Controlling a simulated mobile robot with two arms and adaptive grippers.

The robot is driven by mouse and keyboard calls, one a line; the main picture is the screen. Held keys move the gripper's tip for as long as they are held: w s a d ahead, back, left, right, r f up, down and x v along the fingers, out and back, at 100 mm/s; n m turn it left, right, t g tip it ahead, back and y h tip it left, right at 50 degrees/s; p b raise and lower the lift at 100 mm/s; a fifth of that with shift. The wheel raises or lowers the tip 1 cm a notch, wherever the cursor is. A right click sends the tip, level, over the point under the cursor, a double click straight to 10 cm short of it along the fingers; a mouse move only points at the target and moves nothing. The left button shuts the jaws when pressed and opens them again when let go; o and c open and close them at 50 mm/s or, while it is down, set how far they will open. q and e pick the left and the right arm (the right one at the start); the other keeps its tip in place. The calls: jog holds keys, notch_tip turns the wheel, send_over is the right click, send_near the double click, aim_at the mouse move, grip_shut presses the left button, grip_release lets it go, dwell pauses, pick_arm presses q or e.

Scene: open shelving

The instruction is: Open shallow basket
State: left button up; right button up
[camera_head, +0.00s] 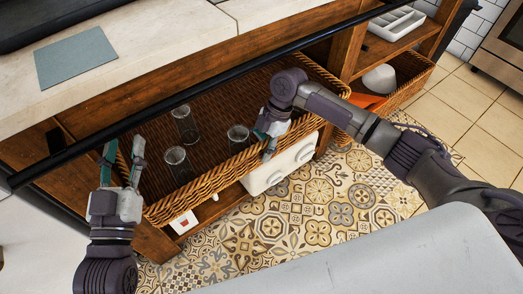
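The wide shallow wicker basket (216,173) sits in the wooden shelving under the counter, standing out from it at the front. Three clear glasses stand in it: one at the back (185,125), one at the front left (178,164) and one toward the right (238,138). My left gripper (123,150) is open, its fingers pointing up at the basket's left end; I cannot tell if it touches the wicker. My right gripper (267,138) is at the front rim, right of the middle, with one finger outside it. Its grip on the rim is hidden.
A dark rail (210,84) runs along the counter edge above the basket. A second basket (408,88) with a white bowl (379,79) is at the right. A white appliance (281,168) stands below. The patterned floor (318,207) in front is clear.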

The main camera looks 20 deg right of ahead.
jog(key=shift+s+d+f, duration=0.1)
jog(key=shift+s+f, duration=0.05)
jog(key=shift+f, duration=0.2)
pick_arm(q)
jog(key=shift+s+d+r+t, duration=0.1)
jog(key=shift+s+r+t, duration=0.15)
jog(key=shift+r, duration=0.2)
pick_arm(e)
jog(key=shift+o, duration=0.4)
